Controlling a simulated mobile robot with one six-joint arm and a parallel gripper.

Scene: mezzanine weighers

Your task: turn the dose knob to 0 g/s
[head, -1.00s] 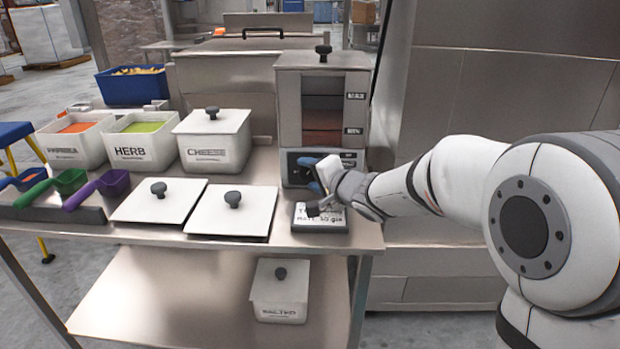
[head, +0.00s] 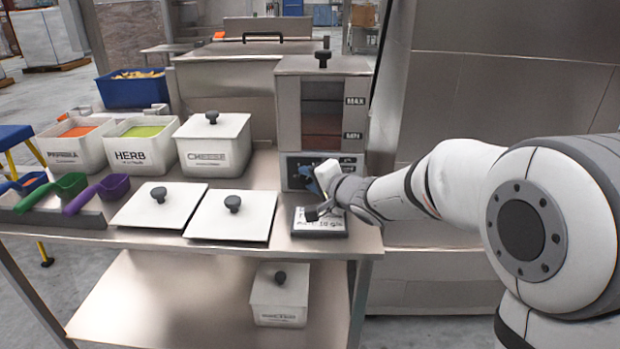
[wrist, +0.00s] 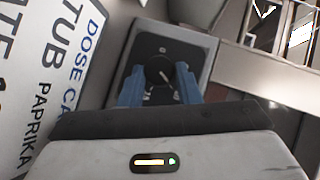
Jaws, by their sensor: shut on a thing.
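The dose knob (wrist: 159,71) is a round black knob with a pale pointer line, set on a dark panel (wrist: 176,47) in the wrist view. My gripper (wrist: 160,92) has its two blue fingers on either side of the knob and is shut on it. In the head view my gripper (head: 310,180) is at the front panel of the steel dosing machine (head: 287,110), below its MAX and MIN window. There the gripper hides most of the knob. The scale markings around the knob are too small to read.
A small sign (head: 306,224) lies below my gripper; in the wrist view a card (wrist: 45,80) reads "DOSE CA", "TUB" and "PAPRIKA". Two white lids (head: 235,218) lie to the left. Behind them stand tubs of paprika, herb (head: 140,157) and cheese (head: 212,155). Scoops (head: 95,193) sit at far left.

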